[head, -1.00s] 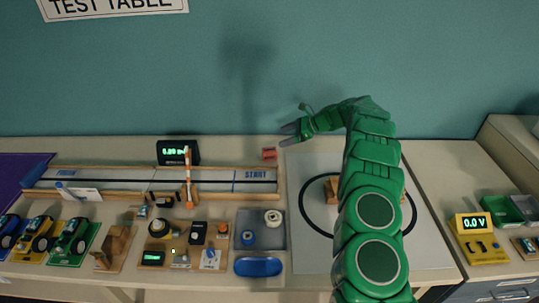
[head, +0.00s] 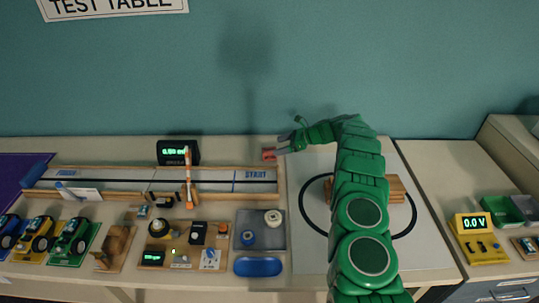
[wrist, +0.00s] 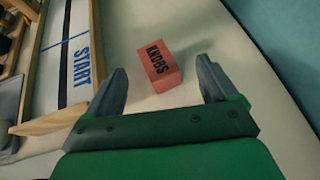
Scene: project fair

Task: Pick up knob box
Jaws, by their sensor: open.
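The knob box is a small red-orange box (wrist: 154,67) with "KNOBS" printed on it. In the wrist view it lies on the table just beyond and between the two fingertips of my open gripper (wrist: 166,78). In the head view the box (head: 269,154) sits near the table's back edge, at the right end of the track. My gripper (head: 282,144) is right beside it there, its grey fingers partly overlapping the box's right side. Nothing is between the fingers.
The teal wall (head: 330,60) rises close behind. A grey tray (head: 258,217) and a white sheet with a black ring and wooden block (head: 397,188) are nearer the front.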

